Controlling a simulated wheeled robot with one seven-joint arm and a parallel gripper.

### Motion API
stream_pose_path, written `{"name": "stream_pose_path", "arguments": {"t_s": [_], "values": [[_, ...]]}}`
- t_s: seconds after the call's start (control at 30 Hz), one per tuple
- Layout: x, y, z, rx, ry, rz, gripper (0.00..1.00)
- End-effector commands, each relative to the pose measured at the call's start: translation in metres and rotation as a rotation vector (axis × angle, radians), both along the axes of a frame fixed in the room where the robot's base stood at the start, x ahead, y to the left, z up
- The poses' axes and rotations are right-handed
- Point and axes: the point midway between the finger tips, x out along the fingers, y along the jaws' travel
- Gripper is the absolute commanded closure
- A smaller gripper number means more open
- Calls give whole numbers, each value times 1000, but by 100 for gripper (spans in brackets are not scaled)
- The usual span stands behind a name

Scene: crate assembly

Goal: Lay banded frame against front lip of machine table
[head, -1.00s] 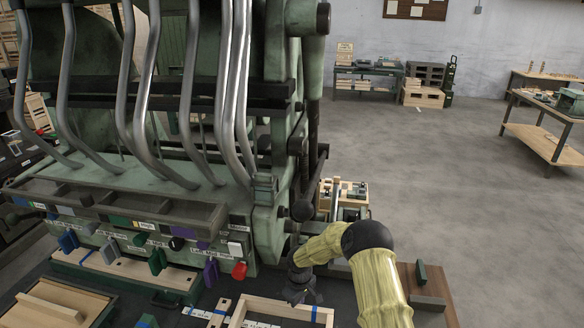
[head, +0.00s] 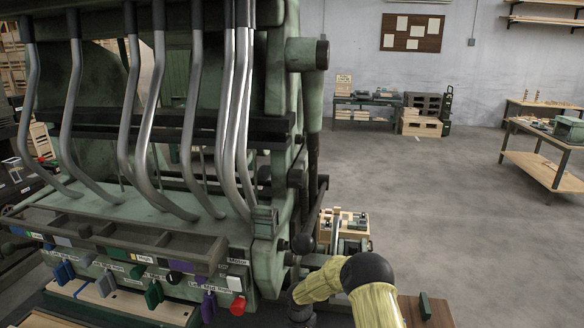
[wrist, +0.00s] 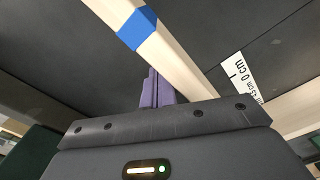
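The banded frame shows in the wrist view as a pale wooden bar (wrist: 165,45) with a blue band (wrist: 137,28), running diagonally over a dark surface (wrist: 215,30). The rest of the frame is out of view there, and the head view does not show it. My gripper's dark wrist end (head: 301,312) is at the bottom edge of the head view, its fingertips cut off. In the wrist view its grey body fills the bottom, close to the bar. A purple piece shows just beyond the body; I cannot tell whether the gripper holds the bar. The table's front lip cannot be made out.
Open floor (head: 440,220) lies at right.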

Motion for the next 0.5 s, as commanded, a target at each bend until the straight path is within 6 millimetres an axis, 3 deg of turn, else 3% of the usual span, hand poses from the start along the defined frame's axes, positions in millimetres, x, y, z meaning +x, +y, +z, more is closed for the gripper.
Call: {"name": "stream_pose_path", "arguments": {"t_s": [0.5], "values": [[10, -2, 0, 2, -3, -1, 100]]}}
